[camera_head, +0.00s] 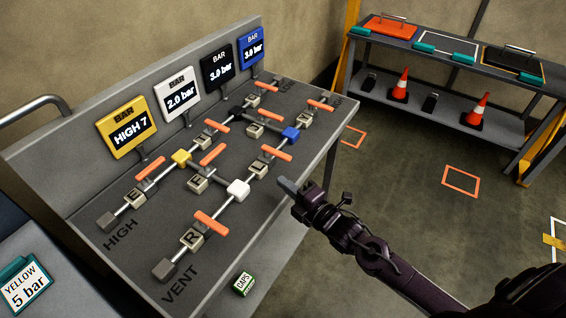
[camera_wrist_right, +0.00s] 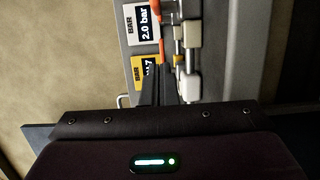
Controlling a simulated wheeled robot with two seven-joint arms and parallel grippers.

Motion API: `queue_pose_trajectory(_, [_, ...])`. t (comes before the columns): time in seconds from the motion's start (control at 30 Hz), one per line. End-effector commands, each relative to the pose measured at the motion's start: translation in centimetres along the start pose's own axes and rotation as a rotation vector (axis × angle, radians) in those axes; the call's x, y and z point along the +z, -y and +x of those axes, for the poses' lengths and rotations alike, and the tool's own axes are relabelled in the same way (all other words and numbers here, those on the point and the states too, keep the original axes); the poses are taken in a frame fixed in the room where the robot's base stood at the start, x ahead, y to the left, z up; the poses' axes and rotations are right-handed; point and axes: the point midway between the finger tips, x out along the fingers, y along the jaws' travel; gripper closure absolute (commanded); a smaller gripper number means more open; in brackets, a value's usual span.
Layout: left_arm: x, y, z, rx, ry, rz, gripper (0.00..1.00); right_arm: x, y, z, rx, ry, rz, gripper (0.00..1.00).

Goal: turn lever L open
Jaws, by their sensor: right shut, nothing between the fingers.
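The block marked L (camera_head: 259,169) sits on the pipe between a white cube (camera_head: 238,189) and a blue cube (camera_head: 290,133). Its orange lever handle (camera_head: 277,153) lies crosswise to the pipe. My right gripper (camera_head: 285,184) is shut and empty, just right of block L and below its handle in the head view, with a visible gap to the handle. In the right wrist view, dark fingers (camera_wrist_right: 161,88) point toward the panel, near a white cube (camera_wrist_right: 190,86) and orange handles; which handle is L's I cannot tell there. My left gripper is out of view.
Other orange levers, such as the one at block R (camera_head: 191,238), crowd the sloped panel. Gauges, including a yellow one (camera_head: 127,125), stand along its back. A shelf with cones (camera_head: 401,85) stands at the far right; floor between is mostly open.

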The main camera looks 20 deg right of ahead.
Motion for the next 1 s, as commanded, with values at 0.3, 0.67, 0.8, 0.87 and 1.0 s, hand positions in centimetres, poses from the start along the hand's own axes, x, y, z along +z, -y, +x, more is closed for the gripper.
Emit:
queue_pose_trajectory(0.3, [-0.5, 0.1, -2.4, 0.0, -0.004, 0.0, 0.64, 1.7, -0.3, 5.0, -0.002, 0.002, -0.002, 1.0])
queue_pose_trajectory(0.67, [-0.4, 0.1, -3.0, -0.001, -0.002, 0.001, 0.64, 3.9, 0.0, 5.5, 0.0, 0.0, 0.001, 1.0])
queue_pose_trajectory(0.8, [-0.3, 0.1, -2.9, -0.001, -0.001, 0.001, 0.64, 3.9, 0.0, 5.4, 0.0, 0.0, 0.001, 1.0])
queue_pose_trajectory(0.87, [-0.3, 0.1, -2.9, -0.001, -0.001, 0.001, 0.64, 3.9, 0.0, 5.4, 0.0, 0.0, 0.0, 1.0])
queue_pose_trajectory(1.0, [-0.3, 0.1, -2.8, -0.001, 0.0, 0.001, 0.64, 4.0, 0.1, 5.4, 0.0, -0.004, -0.001, 1.0])
